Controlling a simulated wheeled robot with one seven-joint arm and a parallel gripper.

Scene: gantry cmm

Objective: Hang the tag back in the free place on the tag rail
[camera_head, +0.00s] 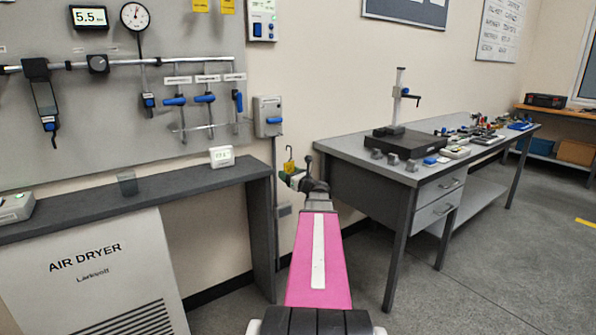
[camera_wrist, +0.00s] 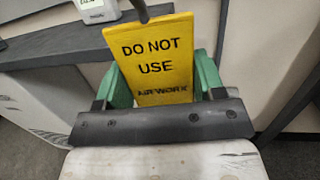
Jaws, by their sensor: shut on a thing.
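A yellow tag (camera_wrist: 155,60) reading "DO NOT USE" stands upright between the green fingers of my gripper (camera_wrist: 164,84), which is shut on it. A dark hook (camera_wrist: 141,10) rises from the tag's top edge. In the head view, the tag (camera_head: 290,164) and my gripper (camera_head: 291,177) are small, in front of the beige wall, right of the dark shelf's end. Two yellow tags, a left one (camera_head: 200,5) and a right one (camera_head: 227,6), show at the top edge of the grey panel. Any rail above them is out of frame.
A grey panel (camera_head: 195,50) carries a pipe with gauges and blue-handled valves. A dark shelf (camera_head: 90,205) over the air dryer (camera_head: 100,270) holds a small white display (camera_head: 222,156). A workbench (camera_head: 345,150) stands right.

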